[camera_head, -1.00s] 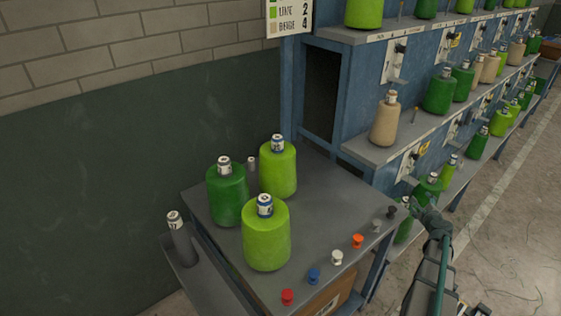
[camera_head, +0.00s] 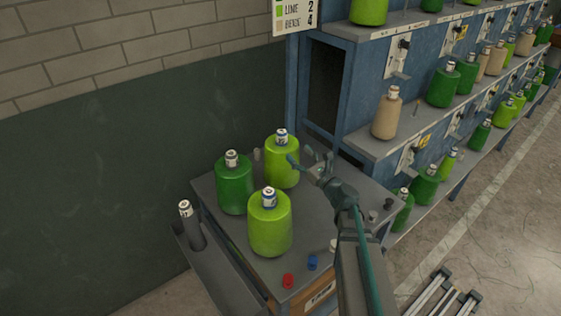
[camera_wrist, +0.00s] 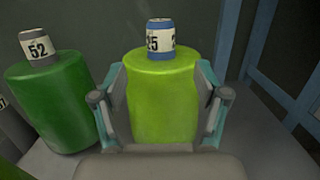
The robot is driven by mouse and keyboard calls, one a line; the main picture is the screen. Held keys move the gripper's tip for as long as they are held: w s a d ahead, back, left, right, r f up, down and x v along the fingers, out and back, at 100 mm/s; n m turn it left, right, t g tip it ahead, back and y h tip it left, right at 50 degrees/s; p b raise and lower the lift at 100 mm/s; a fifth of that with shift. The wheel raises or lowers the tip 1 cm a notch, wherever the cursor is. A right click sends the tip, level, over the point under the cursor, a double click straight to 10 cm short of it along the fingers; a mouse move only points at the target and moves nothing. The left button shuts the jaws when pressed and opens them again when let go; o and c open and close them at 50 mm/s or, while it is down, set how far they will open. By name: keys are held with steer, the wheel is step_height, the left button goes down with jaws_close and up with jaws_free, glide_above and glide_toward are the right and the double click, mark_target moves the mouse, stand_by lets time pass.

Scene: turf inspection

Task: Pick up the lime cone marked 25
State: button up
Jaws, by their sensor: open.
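The lime cone marked 25 (camera_head: 281,165) stands upright at the back of the grey table; its label reads 25 in the wrist view, where the cone (camera_wrist: 162,100) sits centred between the fingers. My gripper (camera_head: 305,162) is open, just right of this cone in the head view. In the wrist view my gripper (camera_wrist: 160,110) has one finger on each side of the cone, and contact cannot be told. A second lime cone (camera_head: 270,225) stands nearer the front. A dark green cone (camera_head: 235,188) stands to the left; its label reads 52 in the wrist view (camera_wrist: 50,105).
A bare grey tube (camera_head: 190,225) stands on a lower ledge at left. A blue rack (camera_head: 350,110) with several cones rises at the right.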

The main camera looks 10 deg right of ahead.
mark_target(285, 140)
steer(key=p+x, duration=0.1)
steer(key=x, duration=0.3)
steer(key=shift+w+a+r, duration=0.1)
steer(key=shift+w, duration=0.3)
steer(key=shift+p+x, duration=1.7)
steer(key=shift+x, duration=1.15)
jaws_close()
